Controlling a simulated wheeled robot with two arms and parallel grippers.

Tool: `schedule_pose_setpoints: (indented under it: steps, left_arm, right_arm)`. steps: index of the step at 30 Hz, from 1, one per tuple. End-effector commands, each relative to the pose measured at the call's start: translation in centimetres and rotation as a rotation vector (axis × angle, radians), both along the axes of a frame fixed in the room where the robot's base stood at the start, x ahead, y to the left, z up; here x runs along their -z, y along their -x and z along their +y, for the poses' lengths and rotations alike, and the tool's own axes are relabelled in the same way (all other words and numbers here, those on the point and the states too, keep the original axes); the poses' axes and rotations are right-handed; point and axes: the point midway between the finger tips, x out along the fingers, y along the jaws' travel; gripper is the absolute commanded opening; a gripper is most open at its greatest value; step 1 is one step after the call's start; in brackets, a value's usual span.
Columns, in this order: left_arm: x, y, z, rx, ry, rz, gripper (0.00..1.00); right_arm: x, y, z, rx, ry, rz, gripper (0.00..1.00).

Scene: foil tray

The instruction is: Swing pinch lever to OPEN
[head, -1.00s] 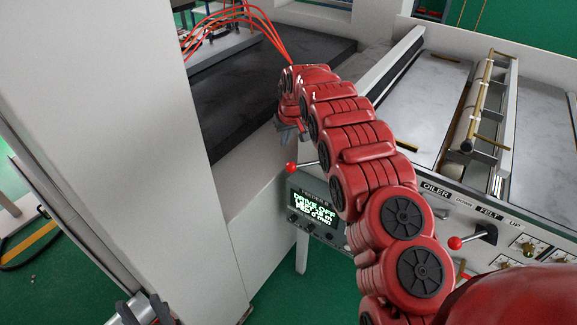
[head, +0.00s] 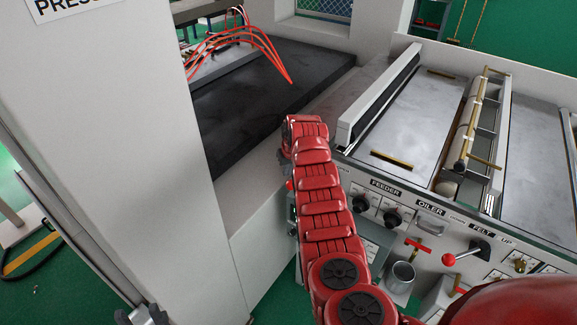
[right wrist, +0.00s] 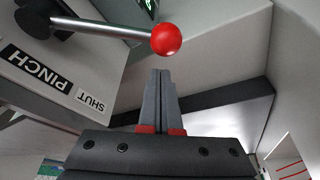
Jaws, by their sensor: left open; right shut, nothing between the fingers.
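The pinch lever shows in the right wrist view as a grey rod (right wrist: 105,29) with a red ball knob (right wrist: 166,39), beside a panel (right wrist: 75,65) labelled PINCH and SHUT. The rod points right from its dark pivot. In the head view only the red knob (head: 290,184) shows, just left of my right arm. My right gripper (right wrist: 160,72) is shut and empty, its fingertips close below the knob in the wrist view; I cannot tell whether they touch. In the head view it (head: 283,156) is mostly hidden. My left gripper (head: 143,316) is open at the bottom left edge, partly cut off.
A white press column (head: 130,130) stands at the left. A dark bed (head: 260,95) with red cables is behind.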

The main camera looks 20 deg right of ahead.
Motion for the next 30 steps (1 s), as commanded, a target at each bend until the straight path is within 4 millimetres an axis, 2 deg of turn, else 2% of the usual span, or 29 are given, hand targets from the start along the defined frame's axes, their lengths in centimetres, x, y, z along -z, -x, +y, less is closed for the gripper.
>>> schedule_pose_setpoints:
  steps: [9,21,30]
  left_arm:
    - [-0.9,0.0,0.0,0.0,0.0,0.0,0.5]
    - [-0.9,0.0,0.0,0.0,0.0,0.0,0.5]
    - [0.3,0.0,0.0,0.0,0.0,0.0,0.5]
  right_arm:
    - [0.1,1.2,0.1,-0.004,0.0,-0.002,0.0]
    - [0.3,1.3,0.1,-0.005,0.001,-0.001,0.0]
    - [0.5,1.2,0.1,-0.004,0.001,-0.005,0.0]
